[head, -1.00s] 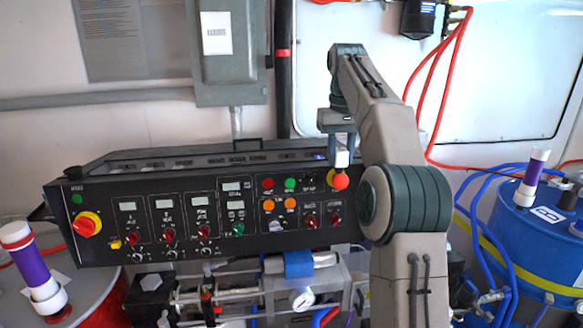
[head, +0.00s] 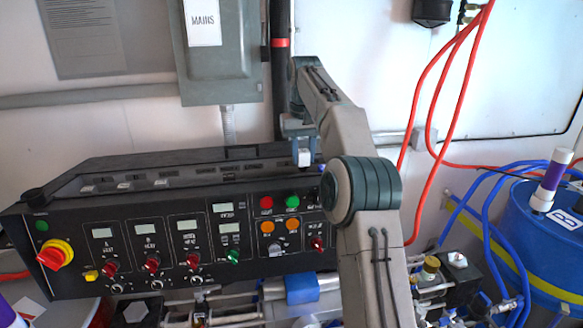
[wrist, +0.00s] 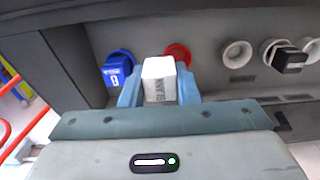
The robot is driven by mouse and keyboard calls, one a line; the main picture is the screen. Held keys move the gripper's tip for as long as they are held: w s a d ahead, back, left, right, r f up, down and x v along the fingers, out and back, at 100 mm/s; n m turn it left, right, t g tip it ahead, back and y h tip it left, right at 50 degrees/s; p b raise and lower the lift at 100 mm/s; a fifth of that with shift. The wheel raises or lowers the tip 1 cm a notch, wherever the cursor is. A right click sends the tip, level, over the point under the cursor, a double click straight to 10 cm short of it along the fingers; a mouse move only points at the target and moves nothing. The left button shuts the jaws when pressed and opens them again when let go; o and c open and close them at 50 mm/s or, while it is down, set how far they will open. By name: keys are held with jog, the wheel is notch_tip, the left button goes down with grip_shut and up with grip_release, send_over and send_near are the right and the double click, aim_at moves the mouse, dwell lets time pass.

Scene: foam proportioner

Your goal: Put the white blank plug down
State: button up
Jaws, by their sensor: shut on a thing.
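The white blank plug (wrist: 160,80), lettered BLANK, is held between the blue fingers of my gripper (wrist: 160,92) in the wrist view. In the head view the plug (head: 304,157) shows as a small white block under my gripper (head: 303,148), by the top right of the black console. Whether the plug touches anything below is unclear. In the wrist view a red ring socket (wrist: 178,53) lies just beyond the plug, partly hidden by it. A blue plug (wrist: 117,71) sits at a blue socket to the left.
White ring sockets (wrist: 236,53) and a black plug (wrist: 290,60) are to the right in the wrist view. The console (head: 140,195) carries several knobs and lights. A blue drum (head: 530,225) and red hoses (head: 425,130) are at the right.

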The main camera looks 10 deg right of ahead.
jog(key=shift+w+a+f+p, duration=0.15)
jog(key=shift+w+a+f, duration=0.25)
jog(key=shift+f, duration=0.6)
jog(key=shift+w+a+f+p, duration=0.15)
jog(key=shift+w+a+f, duration=0.3)
jog(key=shift+f, duration=0.55)
jog(key=shift+w+a+f+p, duration=0.15)
jog(key=shift+w+a+f, duration=0.25)
jog(key=shift+f, duration=0.6)
jog(key=o, duration=1)
jog(key=shift+c, duration=0.2)
jog(key=shift+r, duration=0.1)
notch_tip(320, 180, up, 7)
jog(key=shift+s+r, duration=0.1)
jog(key=shift+r, duration=0.15)
